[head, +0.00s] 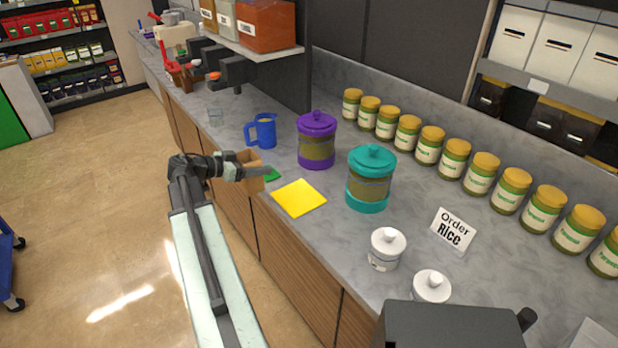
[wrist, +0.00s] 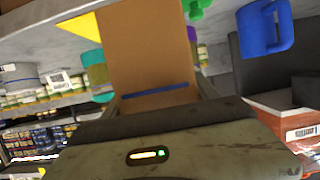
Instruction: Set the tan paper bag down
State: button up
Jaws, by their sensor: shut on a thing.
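The tan paper bag (head: 252,185) is at the counter's front edge in the head view, partly hidden by my gripper (head: 262,171). My gripper is shut on the bag. In the wrist view the bag (wrist: 145,50) fills the upper middle, directly beyond my gripper, with a dark blue band across it. I cannot tell whether the bag touches the counter.
A yellow square (head: 299,198) and a small green object (head: 272,174) lie beside the bag. A blue mug (head: 262,131), a purple-lidded jar (head: 317,140) and a teal-lidded jar (head: 370,178) stand behind. The grey counter (head: 325,230) has bare room right of the square.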

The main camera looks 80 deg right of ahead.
jog(key=s+d+f+b, duration=0.1)
jog(key=s+d, duration=0.2)
jog(key=s, duration=1)
jog(key=shift+f, duration=0.15)
jog(key=shift+s+d+f+b, duration=0.1)
jog(key=shift+s+f+b, duration=0.2)
jog(key=shift+f+b, duration=0.65)
jog(key=shift+s+f+b, duration=0.25)
jog(key=shift+f+b, duration=0.6)
jog(key=shift+b, duration=0.1)
jog(key=shift+f, duration=0.2)
jog(key=o, duration=1.5)
jog(key=shift+r, duration=0.1)
